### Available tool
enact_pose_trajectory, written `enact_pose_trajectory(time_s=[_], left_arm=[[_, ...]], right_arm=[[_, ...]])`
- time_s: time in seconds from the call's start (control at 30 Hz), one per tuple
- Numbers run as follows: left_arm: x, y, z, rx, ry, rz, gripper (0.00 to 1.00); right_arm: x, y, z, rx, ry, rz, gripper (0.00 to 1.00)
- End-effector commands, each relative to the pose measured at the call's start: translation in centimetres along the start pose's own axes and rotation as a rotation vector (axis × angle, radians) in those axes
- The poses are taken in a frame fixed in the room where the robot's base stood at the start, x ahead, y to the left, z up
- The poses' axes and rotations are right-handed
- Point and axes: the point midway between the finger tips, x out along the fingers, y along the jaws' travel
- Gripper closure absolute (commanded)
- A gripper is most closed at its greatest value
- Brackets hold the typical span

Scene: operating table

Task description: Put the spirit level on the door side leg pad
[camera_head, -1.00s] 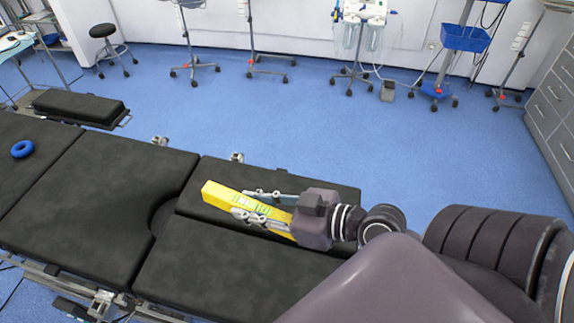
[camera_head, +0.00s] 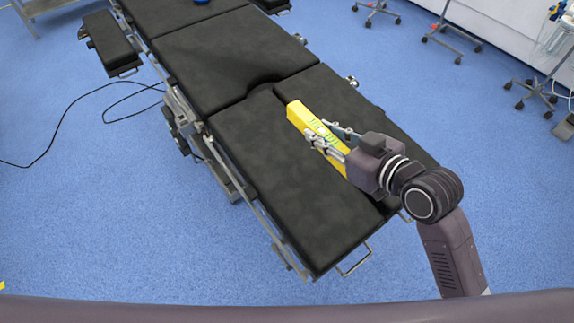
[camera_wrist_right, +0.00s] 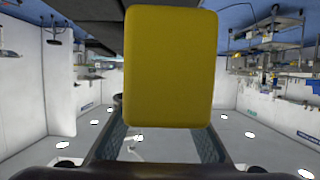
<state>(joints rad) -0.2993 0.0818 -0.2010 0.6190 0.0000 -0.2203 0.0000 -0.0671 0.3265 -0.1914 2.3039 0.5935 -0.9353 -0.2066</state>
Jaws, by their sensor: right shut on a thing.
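The yellow spirit level (camera_head: 300,115) with green vials is held in my right gripper (camera_head: 318,131). The gripper is shut around its sides. In the head view the level appears over the inner edges of the two black leg pads, partly hiding the gap between them. I cannot tell whether it touches a pad. One leg pad (camera_head: 265,165) is on the left, the other (camera_head: 338,92) on the right, partly behind my arm. Neither is marked as door side. In the right wrist view the level's yellow end (camera_wrist_right: 170,65) fills the upper middle. My left gripper is not in view.
The operating table's middle section (camera_head: 235,55) adjoins the leg pads. A blue ring lies at the top edge of the head view. A separate black pad (camera_head: 110,42) is beside the table. A black cable (camera_head: 60,128) lies on the floor. Wheeled stands (camera_head: 450,40) are at upper right.

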Motion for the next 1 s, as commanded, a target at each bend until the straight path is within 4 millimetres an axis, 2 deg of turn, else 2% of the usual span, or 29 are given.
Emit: enact_pose_trajectory(time_s=[0.03, 0.2, 0.37, 0.47, 0.6, 0.9, 1.0], left_arm=[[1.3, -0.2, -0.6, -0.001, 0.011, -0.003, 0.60], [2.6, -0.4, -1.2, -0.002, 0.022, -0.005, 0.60], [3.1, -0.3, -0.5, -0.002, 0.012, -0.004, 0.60], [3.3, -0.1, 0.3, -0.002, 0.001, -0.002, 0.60], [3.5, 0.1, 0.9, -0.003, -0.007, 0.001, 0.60], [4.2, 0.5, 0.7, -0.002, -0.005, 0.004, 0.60], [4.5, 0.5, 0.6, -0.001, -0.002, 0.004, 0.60]], right_arm=[[1.6, -0.1, 0.0, -0.008, 0.003, -0.006, 1.00], [4.7, -0.6, -0.9, -0.009, -0.011, -0.013, 1.00], [6.0, -0.6, -1.5, -0.007, -0.019, -0.011, 1.00], [6.6, -0.7, -0.7, -0.002, -0.025, -0.012, 1.00], [7.6, -0.7, 2.4, 0.001, -0.029, -0.012, 1.00], [10.3, -0.7, 9.8, 0.001, -0.026, -0.011, 1.00], [11.0, -0.7, 11.6, -0.002, -0.024, -0.011, 1.00]])
